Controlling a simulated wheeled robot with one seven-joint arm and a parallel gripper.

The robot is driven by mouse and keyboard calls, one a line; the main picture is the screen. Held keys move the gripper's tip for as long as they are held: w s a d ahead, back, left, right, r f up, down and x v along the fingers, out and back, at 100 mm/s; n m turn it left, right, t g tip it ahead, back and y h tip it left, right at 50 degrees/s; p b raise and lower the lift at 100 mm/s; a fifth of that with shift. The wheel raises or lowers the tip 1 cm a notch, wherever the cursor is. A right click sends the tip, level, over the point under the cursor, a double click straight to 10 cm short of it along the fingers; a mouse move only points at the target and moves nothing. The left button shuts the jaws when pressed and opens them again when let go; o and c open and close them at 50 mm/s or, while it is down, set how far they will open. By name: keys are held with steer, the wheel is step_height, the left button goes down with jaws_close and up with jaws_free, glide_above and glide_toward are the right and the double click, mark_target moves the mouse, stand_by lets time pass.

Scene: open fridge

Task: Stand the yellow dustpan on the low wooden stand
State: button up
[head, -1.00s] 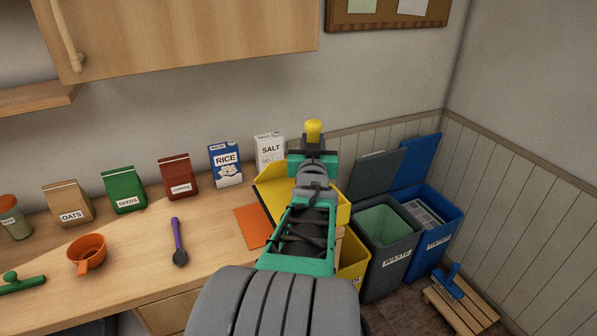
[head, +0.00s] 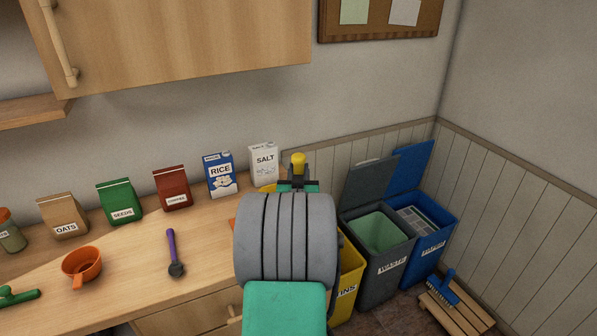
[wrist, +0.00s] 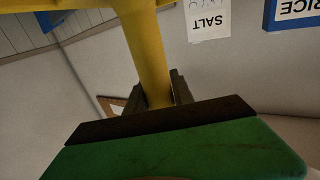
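The yellow dustpan (head: 298,160) is mostly hidden behind my arm in the head view; its yellow handle end sticks up above my gripper (head: 297,184). In the wrist view the yellow handle (wrist: 148,60) runs between my two dark fingers (wrist: 158,92), which are closed on it. The yellow pan edge shows along the top left of that view. The low wooden stand (head: 468,318) is slatted and sits on the floor at the lower right, apart from the dustpan.
A grey bin (head: 380,258) and a blue bin (head: 428,240), lids open, stand between the counter and the stand, beside a partly hidden yellow bin (head: 349,280). The counter (head: 130,262) holds several packets, an orange cup (head: 82,266) and a purple-handled spoon (head: 173,250).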

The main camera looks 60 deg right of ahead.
steer(key=o, duration=0.4)
steer(key=shift+r, duration=0.2)
